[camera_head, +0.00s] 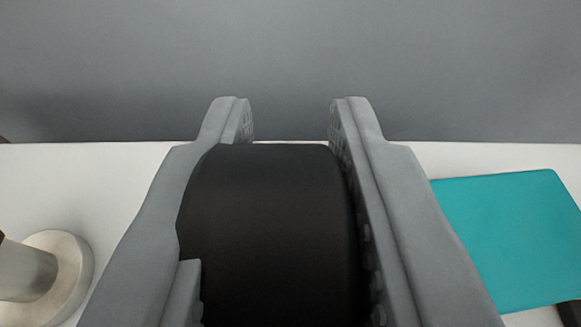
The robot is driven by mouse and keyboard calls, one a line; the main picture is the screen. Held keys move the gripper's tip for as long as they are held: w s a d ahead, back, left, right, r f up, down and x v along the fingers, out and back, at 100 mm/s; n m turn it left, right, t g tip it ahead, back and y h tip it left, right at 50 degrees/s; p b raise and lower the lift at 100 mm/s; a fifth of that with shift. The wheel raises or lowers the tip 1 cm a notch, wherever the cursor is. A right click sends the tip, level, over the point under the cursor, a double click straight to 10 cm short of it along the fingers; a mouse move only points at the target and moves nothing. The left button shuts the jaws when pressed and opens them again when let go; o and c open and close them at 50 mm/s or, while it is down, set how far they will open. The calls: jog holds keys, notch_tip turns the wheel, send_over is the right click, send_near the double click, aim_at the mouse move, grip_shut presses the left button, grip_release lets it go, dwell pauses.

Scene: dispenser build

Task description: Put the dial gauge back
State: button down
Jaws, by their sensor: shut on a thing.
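My gripper (291,125) fills the middle of the view, with its two grey fingers to the left and right. It is shut on a black, rounded thing (270,225), which I take to be the dial gauge. Its near end runs off the bottom of the view. No face or markings of it show. It is in front of a white surface, and I cannot tell whether it touches that surface.
A white surface (130,165) lies below, with a grey wall or floor (290,60) beyond its edge. A metal post on a round base (75,265) stands at the lower left. A flat teal panel (510,235) lies at the right, with a dark thing at its lower corner.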

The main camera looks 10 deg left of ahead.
jog(key=c, duration=1.2)
grip_release()
jog(key=shift+f, duration=0.1)
jog(key=shift+c, duration=0.2)
jog(key=shift+r, duration=0.2)
jog(key=v, duration=1.2)
jog(key=shift+a, duration=0.1)
